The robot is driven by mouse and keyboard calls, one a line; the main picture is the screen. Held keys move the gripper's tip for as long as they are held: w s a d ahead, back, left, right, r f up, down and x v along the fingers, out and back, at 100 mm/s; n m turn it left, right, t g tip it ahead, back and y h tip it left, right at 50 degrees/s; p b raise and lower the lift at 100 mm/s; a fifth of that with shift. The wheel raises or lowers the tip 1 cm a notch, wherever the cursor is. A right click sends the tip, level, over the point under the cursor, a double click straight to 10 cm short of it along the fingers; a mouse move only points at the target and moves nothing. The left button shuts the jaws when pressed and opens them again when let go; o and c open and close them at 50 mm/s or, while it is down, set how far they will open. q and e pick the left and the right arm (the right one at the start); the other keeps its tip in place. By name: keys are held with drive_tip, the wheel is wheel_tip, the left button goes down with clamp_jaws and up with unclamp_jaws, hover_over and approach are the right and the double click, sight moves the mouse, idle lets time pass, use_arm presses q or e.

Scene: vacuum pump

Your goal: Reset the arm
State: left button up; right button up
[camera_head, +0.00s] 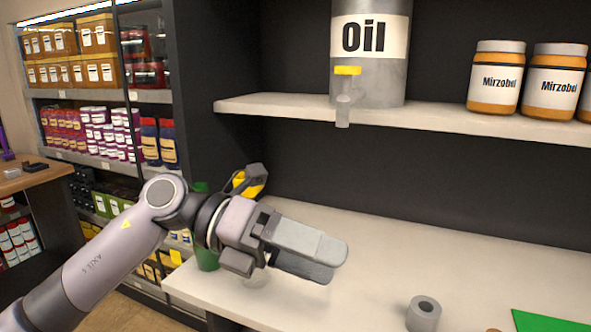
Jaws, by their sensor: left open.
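My left arm (107,257) comes in from the lower left and is bent at its grey joints. My left gripper (335,262) is over the white counter, with its fingers pointing right. It is open, and nothing shows between its fingers, though the gap is seen at a narrow angle. My right gripper is not in view.
A green bottle (206,258) stands behind my left wrist, partly hidden. A grey roll (424,312) and a green sheet (549,322) lie on the counter (420,265). Above, a shelf (450,115) holds a tapped oil container (370,75) and Mirzobul jars (497,78). The counter's middle is clear.

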use_arm(q)
drive_tip(key=w+a+f+n+t+y, duration=0.2)
drive_tip(key=a+f+n+t, duration=0.4)
drive_tip(key=f+n+t, duration=0.8)
drive_tip(key=w+a+f+n+t+y, duration=0.25)
drive_tip(key=a+f+n+t, duration=0.55)
drive_tip(key=n, duration=1.3)
drive_tip(key=s+a+f+n+g+y, duration=0.3)
drive_tip(key=s+a+f+n+y, duration=0.1)
drive_tip(key=s+f, duration=0.4)
drive_tip(key=s+a+f+n+g+y, duration=0.4)
drive_tip(key=s+f, duration=0.4)
drive_tip(key=f, duration=0.5)
drive_tip(key=shift+s+a+f+n, duration=0.2)
drive_tip(key=shift+s+n, duration=0.2)
drive_tip(key=shift+n, duration=0.1)
